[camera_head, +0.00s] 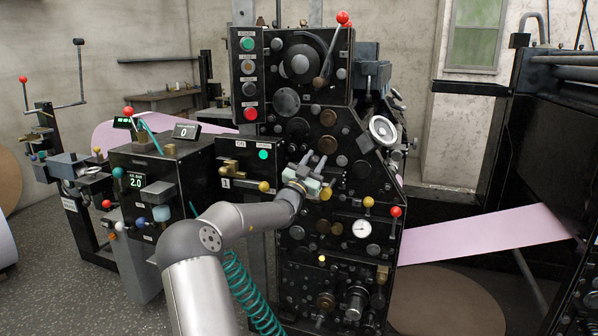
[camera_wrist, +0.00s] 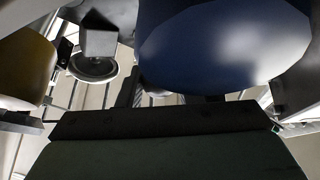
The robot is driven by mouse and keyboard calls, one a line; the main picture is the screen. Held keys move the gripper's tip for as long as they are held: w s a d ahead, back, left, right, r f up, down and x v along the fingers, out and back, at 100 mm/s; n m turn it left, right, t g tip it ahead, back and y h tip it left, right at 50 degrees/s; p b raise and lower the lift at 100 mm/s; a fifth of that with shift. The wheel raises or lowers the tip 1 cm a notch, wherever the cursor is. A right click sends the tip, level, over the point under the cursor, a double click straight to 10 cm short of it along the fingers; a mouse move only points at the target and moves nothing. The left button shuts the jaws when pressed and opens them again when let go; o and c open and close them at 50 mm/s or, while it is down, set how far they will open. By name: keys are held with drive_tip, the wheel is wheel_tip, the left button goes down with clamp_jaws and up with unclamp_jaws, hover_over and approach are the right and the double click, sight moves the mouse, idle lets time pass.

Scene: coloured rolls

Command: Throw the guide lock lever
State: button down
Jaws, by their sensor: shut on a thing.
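My gripper (camera_head: 315,163) is up against the front of the black machine (camera_head: 285,225), at about mid height. Its two grey fingers point up and away from me. In the wrist view a large dark blue rounded knob (camera_wrist: 220,45) fills the upper middle, just beyond a dark block that looks like part of my gripper. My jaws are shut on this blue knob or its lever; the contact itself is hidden. The knob cannot be made out in the head view behind my gripper. No label shows which handle is the guide lock lever.
Yellow knobs (camera_head: 326,193) sit close beside my gripper; one shows in the wrist view (camera_wrist: 25,68). A red-knobbed lever (camera_head: 395,212) and a gauge (camera_head: 362,229) are lower right. A pink web (camera_head: 490,233) runs right. A control box (camera_head: 160,185) stands left.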

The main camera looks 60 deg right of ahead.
drive_tip(key=shift+f+b, duration=0.25)
drive_tip(key=shift+b, duration=0.05)
drive_tip(key=c, duration=1.1)
unclamp_jaws()
drive_tip(key=shift+o, duration=0.2)
drive_tip(key=v, duration=1.7)
drive_tip(key=shift+f, duration=0.25)
drive_tip(key=shift+s+a, duration=0.1)
